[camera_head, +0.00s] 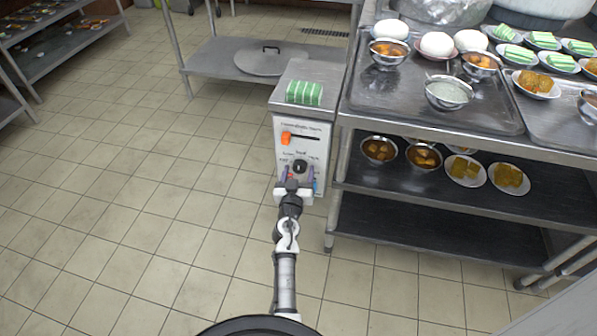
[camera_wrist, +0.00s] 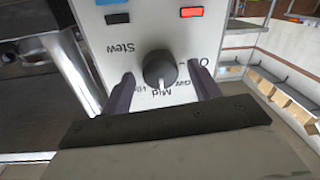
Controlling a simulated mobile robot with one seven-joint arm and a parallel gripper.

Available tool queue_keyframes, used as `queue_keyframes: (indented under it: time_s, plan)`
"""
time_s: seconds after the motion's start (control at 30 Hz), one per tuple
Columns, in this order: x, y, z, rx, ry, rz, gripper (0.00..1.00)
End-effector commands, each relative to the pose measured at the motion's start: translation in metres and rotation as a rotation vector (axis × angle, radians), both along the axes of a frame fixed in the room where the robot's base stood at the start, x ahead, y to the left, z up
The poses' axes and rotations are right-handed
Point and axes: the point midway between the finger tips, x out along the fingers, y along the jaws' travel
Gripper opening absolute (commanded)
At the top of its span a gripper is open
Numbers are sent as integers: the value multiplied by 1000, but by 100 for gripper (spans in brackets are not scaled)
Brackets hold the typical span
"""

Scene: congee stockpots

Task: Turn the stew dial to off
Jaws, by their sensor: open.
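The stew dial is a round black knob (camera_wrist: 160,68) on the white front panel of a control box; it also shows in the head view (camera_head: 300,166). In the wrist view the panel lettering is upside down, with "Stew" to the left of the dial and "Mid" just below it. A pale mark on the knob seems to point down toward "Mid". My gripper (camera_wrist: 163,86) is open, with one dark purple finger on each side of the dial and gaps showing between fingers and knob. In the head view my gripper (camera_head: 300,177) is at the panel's lower part.
An orange slider handle (camera_head: 286,137) sits above the dial on the panel. A green striped block (camera_head: 304,93) lies on top of the box. A steel shelf cart (camera_head: 350,120) with bowls and plates stands close at right. Tiled floor (camera_head: 130,210) is clear at left.

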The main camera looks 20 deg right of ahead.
Motion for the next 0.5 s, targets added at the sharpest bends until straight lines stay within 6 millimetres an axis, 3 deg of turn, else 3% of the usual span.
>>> queue_keyframes:
  time_s: [0.07,0.4,0.5]
  plan:
    - [0,0,0,0,0,0,60]
    - [0,0,0,0,0,0,17]
    - [0,0,0,-2,1,0,17]
